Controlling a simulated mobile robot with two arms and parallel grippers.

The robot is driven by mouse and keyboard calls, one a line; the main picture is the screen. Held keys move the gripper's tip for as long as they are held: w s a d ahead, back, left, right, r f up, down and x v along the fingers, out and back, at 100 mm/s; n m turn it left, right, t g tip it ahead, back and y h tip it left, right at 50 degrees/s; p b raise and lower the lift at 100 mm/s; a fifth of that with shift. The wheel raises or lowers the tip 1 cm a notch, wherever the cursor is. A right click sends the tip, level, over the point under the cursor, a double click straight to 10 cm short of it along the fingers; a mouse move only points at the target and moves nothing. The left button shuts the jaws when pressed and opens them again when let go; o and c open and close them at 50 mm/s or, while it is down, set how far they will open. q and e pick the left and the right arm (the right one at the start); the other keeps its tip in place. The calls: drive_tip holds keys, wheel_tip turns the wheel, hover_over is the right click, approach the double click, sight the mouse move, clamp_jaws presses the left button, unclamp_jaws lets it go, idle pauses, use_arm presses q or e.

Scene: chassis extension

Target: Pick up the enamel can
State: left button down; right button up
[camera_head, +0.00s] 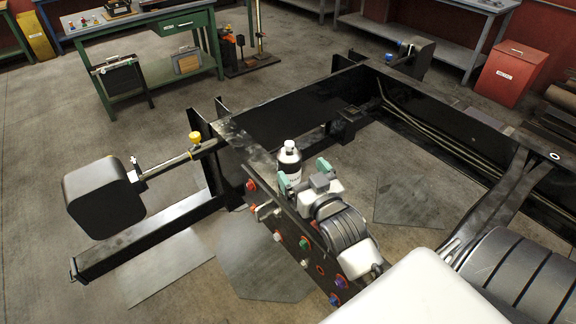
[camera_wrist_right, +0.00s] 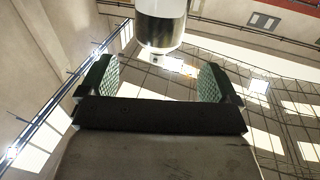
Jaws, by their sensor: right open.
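The enamel can (camera_head: 290,160) is a black and white bottle-like can with a white top. It stands upright by the black chassis rail (camera_head: 285,232), in front of my right gripper. My right gripper (camera_head: 304,174) is open, its two green pads apart, with the can close to the left pad in the head view. Nothing is between the pads there. My left gripper is out of view.
Colored knobs line the near chassis plate. A black box (camera_head: 100,195) on a bar stands at the left, and a long black beam (camera_head: 300,110) runs behind the can. A green workbench (camera_head: 150,45) stands farther back.

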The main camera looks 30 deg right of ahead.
sight(289, 152)
drive_tip(key=shift+w+d, duration=0.15)
drive_tip(key=shift+w, duration=0.9)
drive_tip(key=w+p, duration=0.1)
drive_tip(key=w, duration=0.2)
drive_tip(key=w+d+p, duration=0.1)
drive_tip(key=w, duration=0.1)
drive_tip(key=shift+r+p, duration=0.3)
drive_tip(key=shift+p, duration=0.05)
drive_tip(key=shift+w+f, duration=0.15)
drive_tip(key=shift+w, duration=0.05)
drive_tip(key=shift+s, duration=0.1)
drive_tip(key=shift+c, duration=0.4)
drive_tip(key=c, duration=0.5)
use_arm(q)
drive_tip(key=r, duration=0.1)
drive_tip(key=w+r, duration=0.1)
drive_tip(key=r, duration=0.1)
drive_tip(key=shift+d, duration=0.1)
use_arm(e)
drive_tip(key=c, duration=0.9)
